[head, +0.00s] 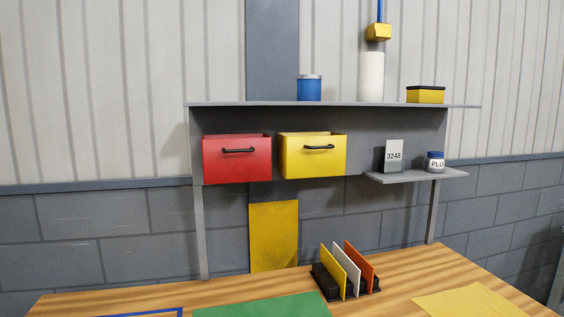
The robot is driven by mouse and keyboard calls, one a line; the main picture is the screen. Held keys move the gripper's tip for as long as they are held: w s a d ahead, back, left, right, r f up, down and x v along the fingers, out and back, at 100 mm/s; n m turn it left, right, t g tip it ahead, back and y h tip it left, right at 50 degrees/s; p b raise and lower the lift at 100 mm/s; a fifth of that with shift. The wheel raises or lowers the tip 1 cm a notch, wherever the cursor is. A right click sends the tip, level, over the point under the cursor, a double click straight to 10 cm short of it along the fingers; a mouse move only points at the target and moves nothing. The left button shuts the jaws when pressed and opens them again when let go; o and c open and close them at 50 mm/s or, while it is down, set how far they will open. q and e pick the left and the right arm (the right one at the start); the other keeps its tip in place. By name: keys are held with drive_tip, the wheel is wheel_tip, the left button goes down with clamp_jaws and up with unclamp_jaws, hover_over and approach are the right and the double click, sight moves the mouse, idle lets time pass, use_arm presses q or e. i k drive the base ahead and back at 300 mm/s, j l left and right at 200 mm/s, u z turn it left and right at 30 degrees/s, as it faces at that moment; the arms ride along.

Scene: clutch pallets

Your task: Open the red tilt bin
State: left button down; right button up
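The red tilt bin (237,165) hangs on the left of the grey rack above the wooden table. It has a black handle on its front, near the top. Its front looks about upright, with a narrow strip of its top showing; I cannot tell if it is tilted at all. A yellow bin (312,162) of the same kind, with a black handle, hangs just to its right. Neither of my grippers shows in the head view.
The rack's top shelf (240,104) holds a blue can, a white cylinder and a yellow box. A small side shelf (415,177) carries a 3248 card and a jar. On the table (385,302) stand a black holder (326,283) with upright panels and a green mat (262,307).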

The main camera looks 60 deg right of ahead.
sight(235, 157)
drive_tip(key=z, duration=1.6)
